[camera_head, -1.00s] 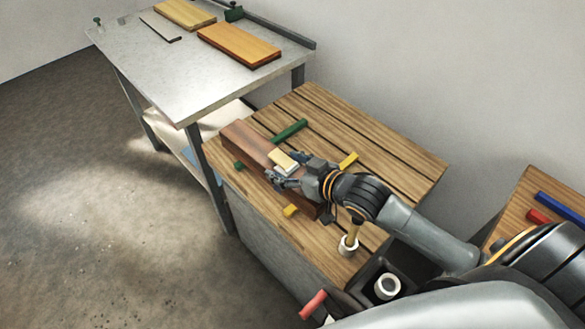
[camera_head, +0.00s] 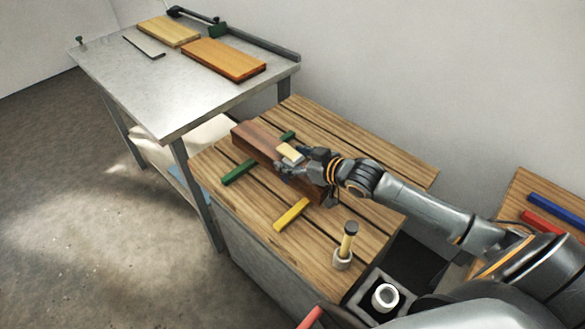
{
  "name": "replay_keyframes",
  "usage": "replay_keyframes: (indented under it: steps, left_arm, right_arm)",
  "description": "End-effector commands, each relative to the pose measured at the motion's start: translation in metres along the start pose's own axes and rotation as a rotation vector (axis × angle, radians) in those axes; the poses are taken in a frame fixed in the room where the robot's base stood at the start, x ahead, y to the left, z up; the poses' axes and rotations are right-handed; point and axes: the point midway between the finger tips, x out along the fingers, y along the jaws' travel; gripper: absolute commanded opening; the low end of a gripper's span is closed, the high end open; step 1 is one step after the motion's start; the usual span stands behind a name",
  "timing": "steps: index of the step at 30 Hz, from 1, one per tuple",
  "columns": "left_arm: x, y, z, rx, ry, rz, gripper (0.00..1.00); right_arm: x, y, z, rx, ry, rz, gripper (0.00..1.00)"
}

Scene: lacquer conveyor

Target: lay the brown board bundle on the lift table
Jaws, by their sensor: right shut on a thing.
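The brown board bundle (camera_head: 258,141) is a long dark reddish-brown stack over the slatted wooden table (camera_head: 215,208), which looks like the lift table. A pale block (camera_head: 291,152) shows on top of it, at my right gripper. My right gripper (camera_head: 288,163) is shut on the bundle near its middle. The bundle crosses a green bar (camera_head: 238,172) and a yellow bar (camera_head: 292,214), hiding part of them. I cannot tell whether it touches the bars or hangs just above them. My left gripper is not in view.
A metal table (camera_head: 160,95) behind holds an orange-brown board (camera_head: 223,60), a yellowish board (camera_head: 169,31) and a thin grey strip (camera_head: 144,46). A side surface holds blue (camera_head: 557,207) and red bars.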

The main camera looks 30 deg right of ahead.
Motion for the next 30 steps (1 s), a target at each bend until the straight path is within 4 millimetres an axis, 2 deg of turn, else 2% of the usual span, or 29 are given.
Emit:
replay_keyframes:
  steps: [2,10,22,23,26,30]
  left_arm:
    - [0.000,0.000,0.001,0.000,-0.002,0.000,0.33]
    - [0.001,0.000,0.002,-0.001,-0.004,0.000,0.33]
    - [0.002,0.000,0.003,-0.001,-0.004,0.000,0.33]
    - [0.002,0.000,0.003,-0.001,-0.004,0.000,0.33]
    - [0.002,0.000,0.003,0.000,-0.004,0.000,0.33]
    - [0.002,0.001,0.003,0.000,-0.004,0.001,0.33]
  right_arm:
    - [0.002,0.000,0.000,0.000,0.010,-0.001,0.03]
    - [0.013,0.000,0.028,-0.002,0.010,-0.001,0.03]
    - [0.015,0.000,0.032,-0.002,0.011,-0.001,0.03]
    - [0.015,-0.001,0.037,-0.001,0.000,0.000,0.68]
    - [0.015,-0.001,0.037,-0.001,0.000,0.000,0.88]
    - [0.015,-0.001,0.037,-0.001,0.000,0.000,0.88]
